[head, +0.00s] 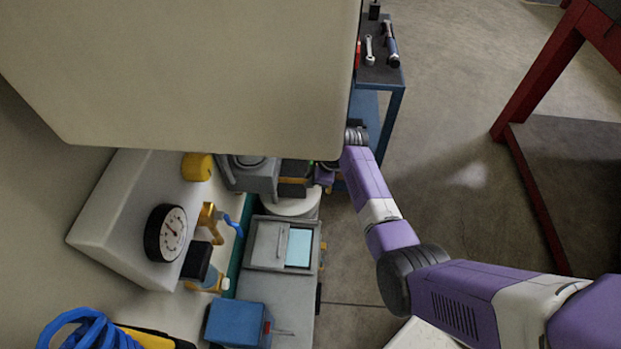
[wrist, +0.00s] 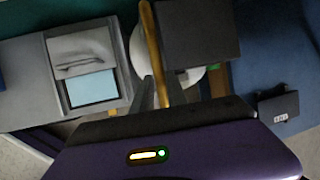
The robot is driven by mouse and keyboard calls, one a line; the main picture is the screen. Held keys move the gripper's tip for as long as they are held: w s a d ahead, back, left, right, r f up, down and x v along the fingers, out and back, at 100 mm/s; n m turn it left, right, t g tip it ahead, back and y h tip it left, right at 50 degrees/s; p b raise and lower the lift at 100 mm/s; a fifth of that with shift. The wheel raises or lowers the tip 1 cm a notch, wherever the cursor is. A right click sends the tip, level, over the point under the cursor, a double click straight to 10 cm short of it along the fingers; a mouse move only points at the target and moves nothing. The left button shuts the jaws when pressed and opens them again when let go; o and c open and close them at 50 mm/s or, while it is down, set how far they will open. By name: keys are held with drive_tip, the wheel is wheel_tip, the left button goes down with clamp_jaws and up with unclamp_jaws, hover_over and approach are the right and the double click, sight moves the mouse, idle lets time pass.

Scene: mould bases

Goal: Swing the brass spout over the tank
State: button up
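The brass spout is a long narrow bar (wrist: 152,45) in the wrist view. It runs from the top edge down between the two fingers of my gripper (wrist: 159,88). The fingers stand close on both sides of the bar and appear shut on it. In the head view a short piece of the bar (head: 292,181) shows left of my gripper (head: 322,176), which is partly hidden by the large beige panel. The tank is a grey box with a pale blue surface (head: 299,247). In the wrist view the tank (wrist: 92,88) lies left of the spout, apart from it.
A dark block (wrist: 197,30) is just right of the spout, above a white round thing (wrist: 140,45). A gauge (head: 172,231), a brass tap (head: 208,215) and a blue box (head: 237,323) are at left. The beige panel (head: 190,70) hangs close above.

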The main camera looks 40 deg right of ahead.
clamp_jaws()
